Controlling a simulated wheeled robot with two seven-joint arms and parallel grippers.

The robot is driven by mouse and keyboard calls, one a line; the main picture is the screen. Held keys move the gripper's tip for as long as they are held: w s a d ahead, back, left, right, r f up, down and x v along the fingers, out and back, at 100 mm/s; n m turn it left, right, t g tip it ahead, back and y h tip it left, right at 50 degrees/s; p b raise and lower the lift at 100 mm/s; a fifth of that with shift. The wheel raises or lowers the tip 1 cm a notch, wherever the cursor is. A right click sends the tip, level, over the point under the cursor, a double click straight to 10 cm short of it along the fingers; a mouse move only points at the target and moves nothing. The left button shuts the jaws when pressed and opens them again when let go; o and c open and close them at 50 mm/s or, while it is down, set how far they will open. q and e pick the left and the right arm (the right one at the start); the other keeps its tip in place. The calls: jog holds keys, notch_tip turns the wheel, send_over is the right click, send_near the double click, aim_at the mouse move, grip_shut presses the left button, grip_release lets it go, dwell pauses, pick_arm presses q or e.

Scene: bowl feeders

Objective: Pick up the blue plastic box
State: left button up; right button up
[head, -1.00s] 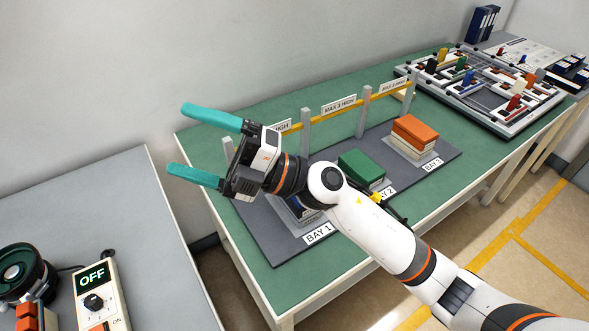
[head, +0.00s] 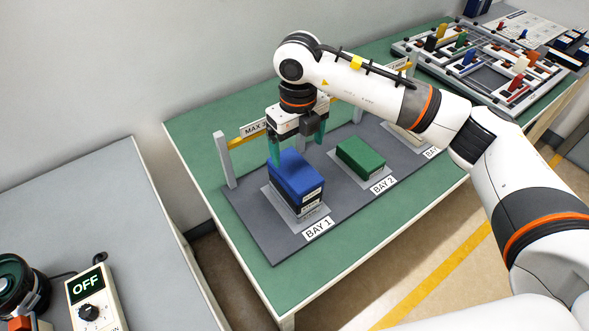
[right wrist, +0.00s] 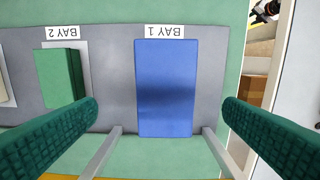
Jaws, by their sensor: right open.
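The blue plastic box (head: 296,174) sits on top of a stack in bay 1, with dark and white layers below it. In the right wrist view the blue box (right wrist: 166,85) lies upright in the picture, between the two fingers. My right gripper (head: 297,153) points down over the back part of the box, its teal fingers open and apart. No contact with the box shows. My left gripper is not in view.
A green box (head: 361,157) stands in bay 2 beside the blue one. My right arm partly hides bay 3. Posts (head: 225,160) and a yellow rail with height signs stand behind the bays. A grey table (head: 100,215) with a switch box (head: 92,300) is at left.

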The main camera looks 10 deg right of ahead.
aim_at(295, 169)
notch_tip(295, 169, down, 3)
jog(key=shift+r, duration=0.1)
jog(key=f, duration=0.1)
jog(key=f+p, duration=0.1)
jog(key=f, duration=0.1)
jog(key=f+p, duration=0.1)
jog(key=shift+s+a+f, duration=0.1)
jog(key=shift+a+f, duration=0.05)
jog(key=shift+a, duration=0.2)
jog(key=shift+f, duration=0.55)
jog(key=c, duration=1.2)
jog(key=shift+r, duration=0.1)
jog(key=shift+c, duration=0.2)
